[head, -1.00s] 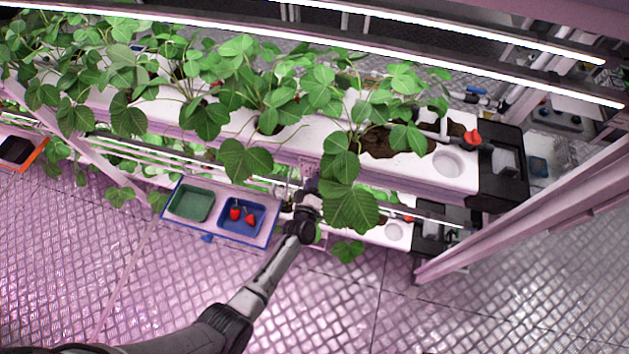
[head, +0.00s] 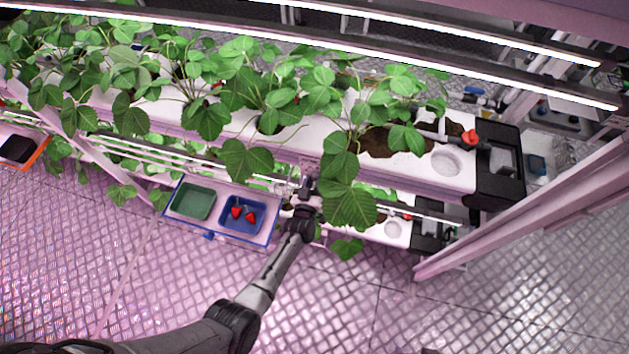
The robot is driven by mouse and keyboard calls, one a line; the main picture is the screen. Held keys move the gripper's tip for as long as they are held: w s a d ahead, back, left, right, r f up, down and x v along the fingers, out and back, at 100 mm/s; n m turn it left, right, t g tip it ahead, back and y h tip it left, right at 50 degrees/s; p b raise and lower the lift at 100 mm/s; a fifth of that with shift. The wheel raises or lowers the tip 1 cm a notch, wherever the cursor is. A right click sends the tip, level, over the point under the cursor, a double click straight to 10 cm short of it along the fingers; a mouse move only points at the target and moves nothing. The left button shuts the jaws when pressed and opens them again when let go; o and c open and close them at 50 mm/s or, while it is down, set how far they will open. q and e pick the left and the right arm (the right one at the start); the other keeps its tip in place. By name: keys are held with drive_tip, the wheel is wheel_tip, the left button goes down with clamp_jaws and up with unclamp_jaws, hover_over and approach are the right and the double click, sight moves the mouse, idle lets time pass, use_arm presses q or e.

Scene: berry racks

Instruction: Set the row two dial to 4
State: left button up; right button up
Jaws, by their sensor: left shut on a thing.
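My left gripper (head: 306,187) is at the front of the planted rack, just under the upper white gutter (head: 230,125). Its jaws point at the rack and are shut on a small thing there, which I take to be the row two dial. The dial's face and its numbers are hidden by the gripper and too small to read, so I cannot tell its setting. A large strawberry leaf (head: 350,207) hangs just right of the gripper. My right gripper is not in view.
A blue-edged tray (head: 225,233) beside the gripper holds a green bin (head: 193,186) and a blue bin (head: 229,227) with red strawberries. A red valve knob (head: 469,137) sits at the gutter's right end. The tiled floor in front is clear.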

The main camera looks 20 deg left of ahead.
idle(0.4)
use_arm(q)
drive_tip(key=o, duration=0.9)
drive_tip(key=s, duration=0.4)
drive_tip(key=s+d, duration=0.1)
drive_tip(key=s, duration=0.4)
drive_tip(key=s+p, duration=0.1)
drive_tip(key=s, duration=0.3)
drive_tip(key=shift+s+d, duration=0.25)
drive_tip(key=shift+s, duration=0.15)
